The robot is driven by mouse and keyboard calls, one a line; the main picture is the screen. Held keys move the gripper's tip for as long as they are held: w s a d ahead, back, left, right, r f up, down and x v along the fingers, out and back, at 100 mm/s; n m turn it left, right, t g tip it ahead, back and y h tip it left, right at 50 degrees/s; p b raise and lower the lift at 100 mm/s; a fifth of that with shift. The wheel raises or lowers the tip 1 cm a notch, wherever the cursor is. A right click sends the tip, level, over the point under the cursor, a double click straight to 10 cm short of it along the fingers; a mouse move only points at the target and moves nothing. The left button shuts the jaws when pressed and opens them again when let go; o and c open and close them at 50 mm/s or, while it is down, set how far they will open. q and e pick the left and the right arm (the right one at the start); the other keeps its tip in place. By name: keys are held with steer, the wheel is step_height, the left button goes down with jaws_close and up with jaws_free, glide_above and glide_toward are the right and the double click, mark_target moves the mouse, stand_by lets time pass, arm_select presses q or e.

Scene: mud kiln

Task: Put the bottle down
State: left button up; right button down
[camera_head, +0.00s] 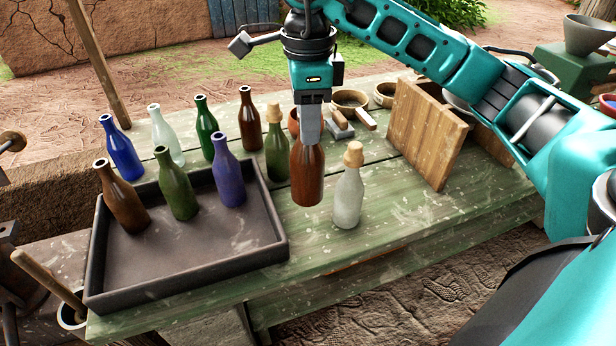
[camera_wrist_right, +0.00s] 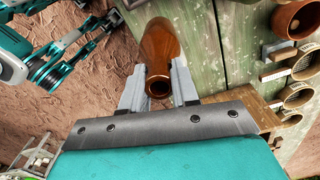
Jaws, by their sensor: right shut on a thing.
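A reddish-brown bottle (camera_head: 307,175) hangs upright below my right gripper (camera_head: 311,125), over the green plank table (camera_head: 400,222). The gripper's fingers are shut on its neck. In the right wrist view, the bottle (camera_wrist_right: 160,45) has its open mouth toward the camera, between the two fingers (camera_wrist_right: 159,88). I cannot tell whether its base touches the table. A pale corked bottle (camera_head: 347,198) stands close to its right, and a green corked bottle (camera_head: 277,150) stands to its left.
A dark tray (camera_head: 190,275) on the left holds brown (camera_head: 122,198), green (camera_head: 176,185) and purple (camera_head: 229,170) bottles. Several bottles stand behind it. Wooden boards (camera_head: 425,130) stand at the right, with bowls (camera_head: 350,99) behind. The table front right of the pale bottle is clear.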

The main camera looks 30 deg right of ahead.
mark_target(308, 173)
step_height(308, 173, down, 11)
steer(key=shift+r, duration=0.1)
stand_by(0.3)
steer(key=shift+f, duration=0.25)
steer(key=c, duration=0.8)
jaws_free()
steer(key=shift+c, duration=0.2)
steer(key=shift+r, duration=0.15)
step_height(308, 173, up, 12)
steer(key=shift+r, duration=0.1)
